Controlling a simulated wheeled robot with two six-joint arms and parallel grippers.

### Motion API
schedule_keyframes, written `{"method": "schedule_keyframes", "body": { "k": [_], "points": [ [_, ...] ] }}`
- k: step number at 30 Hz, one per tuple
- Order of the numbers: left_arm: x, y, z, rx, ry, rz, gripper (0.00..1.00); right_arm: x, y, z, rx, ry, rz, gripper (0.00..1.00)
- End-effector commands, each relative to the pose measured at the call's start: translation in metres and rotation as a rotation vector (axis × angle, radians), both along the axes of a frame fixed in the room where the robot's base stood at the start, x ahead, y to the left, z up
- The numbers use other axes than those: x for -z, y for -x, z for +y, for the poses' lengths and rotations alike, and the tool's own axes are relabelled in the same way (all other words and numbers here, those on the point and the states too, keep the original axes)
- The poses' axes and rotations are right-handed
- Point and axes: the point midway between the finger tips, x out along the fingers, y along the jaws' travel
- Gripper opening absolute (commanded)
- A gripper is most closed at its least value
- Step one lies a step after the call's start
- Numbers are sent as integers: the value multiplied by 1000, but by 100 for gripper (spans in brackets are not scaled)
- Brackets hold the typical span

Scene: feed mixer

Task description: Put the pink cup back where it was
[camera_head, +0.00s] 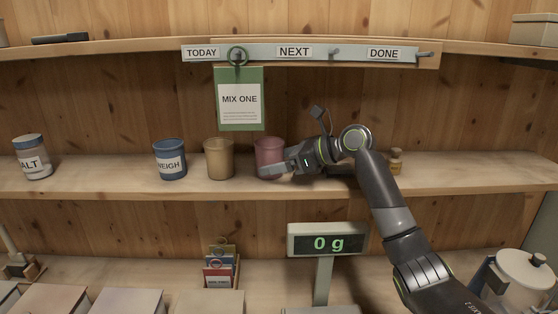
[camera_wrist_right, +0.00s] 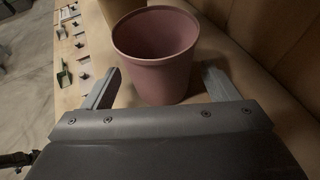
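The pink cup (camera_head: 269,150) stands upright on the upper shelf (camera_head: 100,184), to the right of the tan cup (camera_head: 219,158). It also shows in the right wrist view (camera_wrist_right: 157,50), empty inside. My right gripper (camera_head: 275,166) reaches in from the right, low beside the cup. In the right wrist view its two fingers (camera_wrist_right: 160,82) are spread, one on each side of the cup's lower part, with small gaps visible. The gripper hides part of the cup in the head view. My left gripper is not in view.
A blue WEIGH cup (camera_head: 169,160) and a SALT jar (camera_head: 32,157) stand farther left on the shelf. A small bottle (camera_head: 396,161) stands right, behind my arm. A green MIX ONE card (camera_head: 239,100) hangs above. The scale display (camera_head: 328,244) below reads 0 g.

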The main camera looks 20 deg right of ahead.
Motion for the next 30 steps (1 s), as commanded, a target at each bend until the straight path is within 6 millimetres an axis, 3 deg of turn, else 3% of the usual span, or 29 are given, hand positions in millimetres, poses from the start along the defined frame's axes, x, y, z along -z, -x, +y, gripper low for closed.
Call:
{"method": "schedule_keyframes", "body": {
  "k": [11, 21, 30],
  "points": [
    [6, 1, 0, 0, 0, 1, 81, -3, 4, -6, 1, 2, -2, 81],
    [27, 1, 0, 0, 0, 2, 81, -25, 41, -53, 4, 5, -3, 81],
    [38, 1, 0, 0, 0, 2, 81, -43, 65, -82, 2, 2, -1, 81]
  ]
}}
